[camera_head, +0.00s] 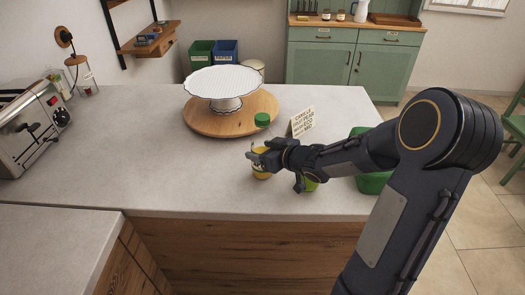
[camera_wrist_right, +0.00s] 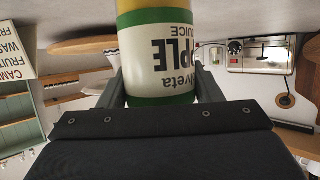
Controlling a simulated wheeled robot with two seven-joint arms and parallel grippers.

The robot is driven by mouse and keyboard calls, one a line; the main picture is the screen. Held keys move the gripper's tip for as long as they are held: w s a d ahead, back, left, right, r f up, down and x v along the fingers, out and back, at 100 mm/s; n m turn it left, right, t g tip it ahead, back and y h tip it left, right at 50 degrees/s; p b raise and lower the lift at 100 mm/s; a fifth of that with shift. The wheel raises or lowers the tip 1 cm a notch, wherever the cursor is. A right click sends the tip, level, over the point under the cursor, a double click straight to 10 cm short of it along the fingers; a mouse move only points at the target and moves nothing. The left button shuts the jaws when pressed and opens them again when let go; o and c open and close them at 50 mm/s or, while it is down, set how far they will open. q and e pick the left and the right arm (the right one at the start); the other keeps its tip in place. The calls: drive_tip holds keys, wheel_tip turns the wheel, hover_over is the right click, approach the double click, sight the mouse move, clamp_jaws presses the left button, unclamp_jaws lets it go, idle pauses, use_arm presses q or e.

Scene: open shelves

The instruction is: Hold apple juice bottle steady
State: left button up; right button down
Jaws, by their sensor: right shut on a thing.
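The apple juice bottle (camera_wrist_right: 160,50) shows close up in the wrist view, with a white label, green bands and yellow juice. Its lettering appears upside down in that view. In the head view a yellow part of the bottle (camera_head: 261,176) shows just below my right gripper (camera_head: 257,159), and much of it is hidden by the gripper. My right gripper is shut on the bottle, with one finger on each side of it in the wrist view. My left gripper is not in view.
A white cake stand (camera_head: 223,84) stands on a round wooden board (camera_head: 205,122) behind the gripper. A green cap (camera_head: 262,119) shows by the board. A lettered sign (camera_head: 303,122) and a green container (camera_head: 374,181) are to the right. The counter's left part is clear beside the toaster (camera_head: 33,125).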

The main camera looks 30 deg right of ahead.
drive_tip(key=shift+c, duration=2.2)
unclamp_jaws()
drive_tip(key=shift+f, duration=0.1)
drive_tip(key=shift+s+r, duration=0.15)
drive_tip(key=shift+r, duration=0.15)
drive_tip(key=p+v, duration=0.2)
drive_tip(key=v, duration=0.9)
drive_tip(key=shift+s+d+p, duration=0.15)
drive_tip(key=shift+s+p, duration=0.25)
